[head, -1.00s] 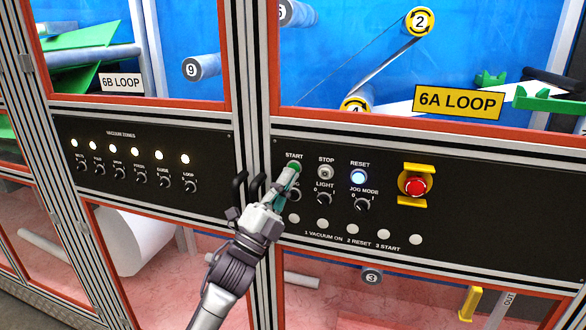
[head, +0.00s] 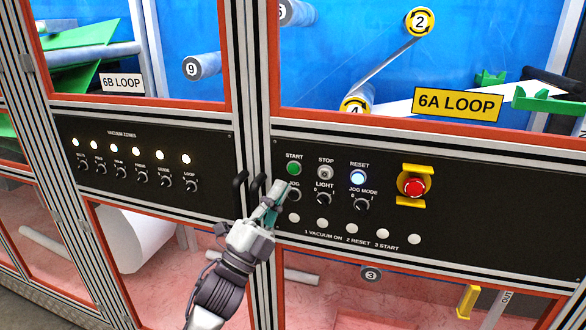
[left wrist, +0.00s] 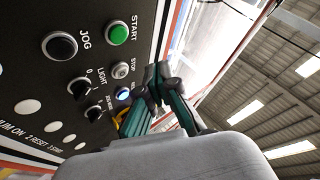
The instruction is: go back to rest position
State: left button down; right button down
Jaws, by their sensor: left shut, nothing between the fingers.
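My left gripper (head: 276,198) is shut and empty in front of the black control panel (head: 465,230). In the head view its tips overlap the left edge of the JOG button (head: 294,195), below the green START button (head: 293,168). In the left wrist view the shut fingers (left wrist: 157,78) stand out from the panel, with START (left wrist: 118,35) and JOG (left wrist: 59,46) uncovered beside them. I cannot tell the exact gap to the panel. My right gripper is in neither view.
A red emergency stop (head: 413,186) with yellow guards, a grey STOP button (head: 325,172) and a lit RESET button (head: 358,176) are on the panel. Two dark handles (head: 248,190) stick out left of it. Windows with red frames lie above and below.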

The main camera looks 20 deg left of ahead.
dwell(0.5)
